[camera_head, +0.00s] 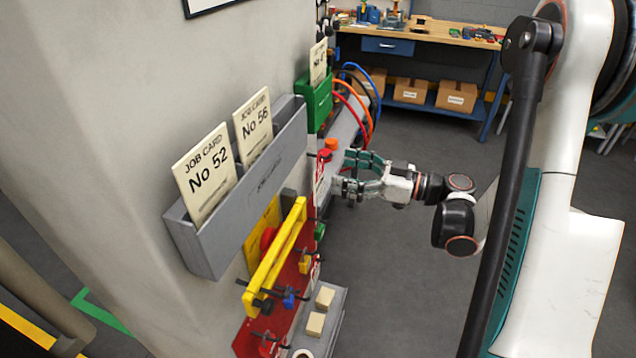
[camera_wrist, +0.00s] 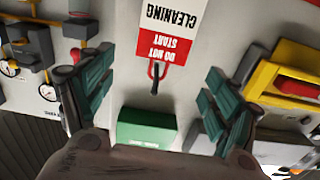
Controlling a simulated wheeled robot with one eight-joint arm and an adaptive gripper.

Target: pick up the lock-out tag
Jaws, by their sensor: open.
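The lock-out tag (camera_wrist: 168,38) is a red and white card reading "DO NOT START" and "CLEANING", upside down in the wrist view. A red loop and a dark peg (camera_wrist: 155,76) show at its red end, against the pale panel. In the head view the tag (camera_head: 320,183) shows edge-on on the wall, just left of my gripper (camera_head: 347,173). My gripper is open and empty. In the wrist view its teal fingers (camera_wrist: 155,98) stand on either side of the tag's line, with the tag beyond them. Its lower edge is cut off there.
A green box (camera_wrist: 147,130) sits close to the tag. A yellow guard (camera_head: 275,258) and red board are nearby, left in the head view. A grey card rack (camera_head: 222,240) juts out. Hoses (camera_head: 362,100) curve behind my gripper. Open floor (camera_head: 400,270) lies right of the wall.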

